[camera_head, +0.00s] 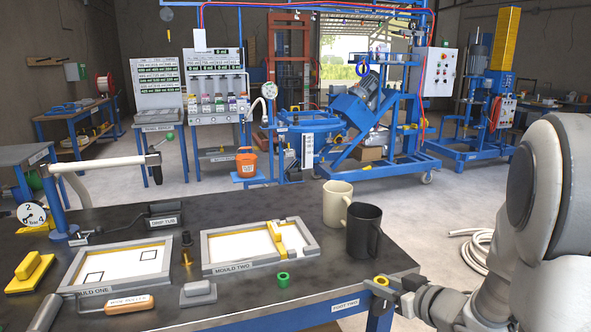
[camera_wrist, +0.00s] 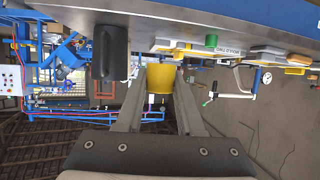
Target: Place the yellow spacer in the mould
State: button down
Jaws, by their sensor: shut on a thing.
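The yellow spacer (camera_wrist: 161,78) is a short yellow cylinder between the two fingers of my gripper (camera_wrist: 159,92) in the wrist view. In the head view the spacer (camera_head: 381,280) shows as a yellow ring at the tip of my gripper (camera_head: 378,290), by the table's right front corner. My gripper is shut on it. Two grey-framed moulds with white floors lie on the table: Mould One (camera_head: 73,265) at the left and Mould Two (camera_head: 312,248) right of it. Mould Two has a yellow block across its right part. A green spacer (camera_head: 283,280) stands on the table in front of Mould Two.
A black mug (camera_head: 363,230) and a cream mug (camera_head: 337,204) stand right of Mould Two, near my gripper. A grey block (camera_head: 198,293), an orange-handled tool (camera_head: 130,304), a yellow float (camera_head: 30,272) and a small brass-and-black piece (camera_head: 187,247) are also on the dark table (camera_head: 240,300).

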jog(key=w+a+f+m+t+h, duration=0.1)
jog(key=w+a+f+m+h, duration=0.15)
jog(key=f, duration=0.35)
jog(key=w+a+f+m+h, duration=0.1)
jog(key=a+f+m+h, duration=0.15)
jog(key=f+h, duration=0.2)
notch_tip(320, 180, up, 14)
jog(key=y+p, duration=0.1)
jog(key=p, duration=1.4)
jog(key=shift+d, duration=0.45)
jog(key=shift+r, duration=0.1)
